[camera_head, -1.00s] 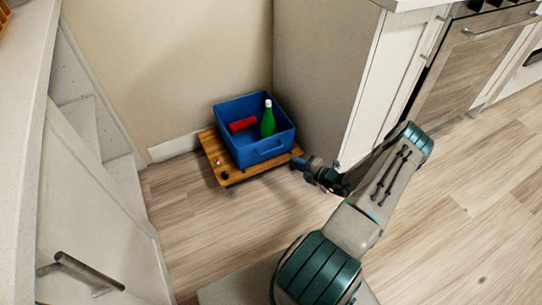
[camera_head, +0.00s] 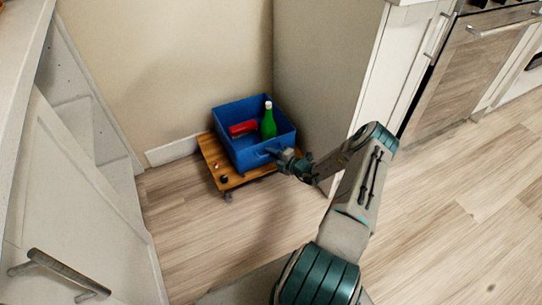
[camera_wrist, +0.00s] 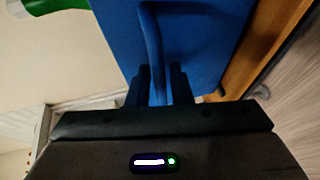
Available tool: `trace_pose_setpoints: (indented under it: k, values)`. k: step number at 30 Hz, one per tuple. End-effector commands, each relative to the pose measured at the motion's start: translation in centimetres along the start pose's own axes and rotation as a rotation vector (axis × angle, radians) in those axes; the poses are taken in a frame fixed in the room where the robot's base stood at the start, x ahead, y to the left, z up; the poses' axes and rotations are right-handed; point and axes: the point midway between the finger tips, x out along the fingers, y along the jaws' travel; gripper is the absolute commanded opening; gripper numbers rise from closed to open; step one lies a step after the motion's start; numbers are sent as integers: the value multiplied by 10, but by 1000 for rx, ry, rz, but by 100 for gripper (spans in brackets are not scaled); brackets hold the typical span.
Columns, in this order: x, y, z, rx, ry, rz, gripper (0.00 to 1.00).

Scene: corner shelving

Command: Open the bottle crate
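The blue bottle crate (camera_head: 246,156) stands on a low wooden board in the corner, and its top looks open from above. A green bottle (camera_head: 268,123) with a white cap stands upright inside it, next to a red item (camera_head: 243,128). My gripper (camera_head: 277,156) is at the crate's front wall, by its handle. In the wrist view, the two dark fingers of my gripper (camera_wrist: 160,82) are apart. The blue handle (camera_wrist: 152,40) runs down between them. I cannot tell whether either finger touches it. Part of the front wall is hidden behind my gripper.
The wooden board (camera_head: 228,179) carries small dark items at its front left. A wall and a grey cabinet side (camera_head: 320,90) close in the back and right. White drawers with a dark handle (camera_head: 58,271) stand at left. The wooden floor (camera_head: 200,225) in front is clear.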

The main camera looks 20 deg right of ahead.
Motion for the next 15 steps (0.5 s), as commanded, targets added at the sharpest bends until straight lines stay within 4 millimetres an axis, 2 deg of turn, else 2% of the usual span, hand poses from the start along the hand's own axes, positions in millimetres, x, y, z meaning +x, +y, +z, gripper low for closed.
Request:
trace_pose_setpoints:
  k: [8,10,11,15]
  values:
    - [2,0,0,0,1,-1,19]
    - [2,0,0,0,1,-1,3]
    - [2,0,-1,0,1,-1,0]
    - [2,0,-1,0,1,0,0]
